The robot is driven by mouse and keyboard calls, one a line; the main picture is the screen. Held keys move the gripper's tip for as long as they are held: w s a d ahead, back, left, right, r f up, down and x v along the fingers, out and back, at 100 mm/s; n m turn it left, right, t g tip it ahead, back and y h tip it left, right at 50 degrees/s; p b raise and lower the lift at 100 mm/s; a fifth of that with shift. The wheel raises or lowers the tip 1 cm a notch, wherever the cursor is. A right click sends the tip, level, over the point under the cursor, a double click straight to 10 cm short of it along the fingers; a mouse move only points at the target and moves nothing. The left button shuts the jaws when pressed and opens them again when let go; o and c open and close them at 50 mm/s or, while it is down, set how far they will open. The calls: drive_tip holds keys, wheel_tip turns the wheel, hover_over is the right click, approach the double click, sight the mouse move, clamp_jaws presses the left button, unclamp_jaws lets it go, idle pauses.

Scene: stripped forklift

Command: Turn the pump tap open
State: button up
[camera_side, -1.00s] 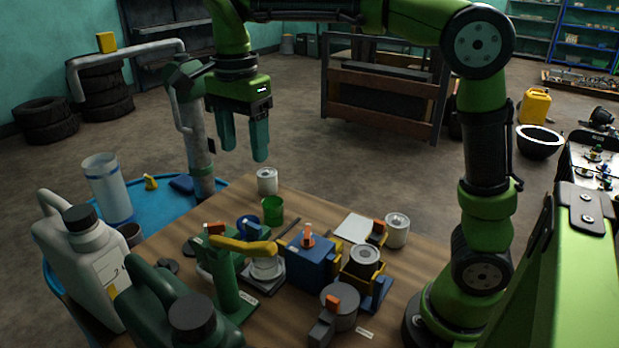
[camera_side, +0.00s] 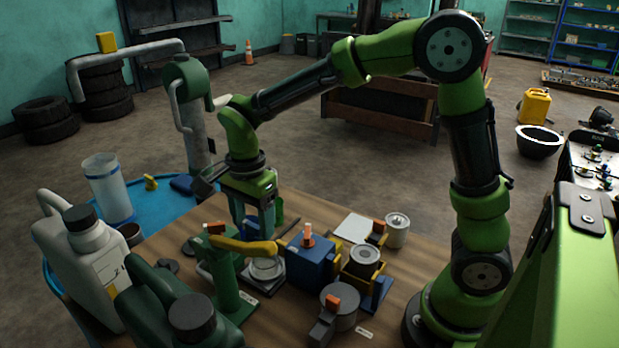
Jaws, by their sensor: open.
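A small green pump (camera_side: 228,278) stands on the wooden bench, with a yellow arm (camera_side: 250,246) reaching right from its top. A red-orange piece (camera_side: 215,228) sits at its top left; I cannot tell for sure whether this is the tap. My gripper (camera_side: 254,228) points down just behind the yellow arm, fingers apart, with nothing visibly held. Its fingertips are low, near the bench, and I cannot tell whether they touch anything. The blue round item seen there earlier is mostly hidden by my gripper. A white-grey round container (camera_side: 264,268) sits under the yellow arm.
A blue box (camera_side: 308,262) with an orange-topped peg stands to the right. A green cup (camera_side: 279,208) is close behind my gripper. Large canisters (camera_side: 85,250) crowd the front left. A tall grey hand pump (camera_side: 195,125) with a green head stands behind the bench.

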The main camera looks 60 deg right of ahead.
drive_tip(key=shift+f, duration=0.15)
drive_tip(key=shift+s, duration=0.1)
drive_tip(key=c, duration=0.9)
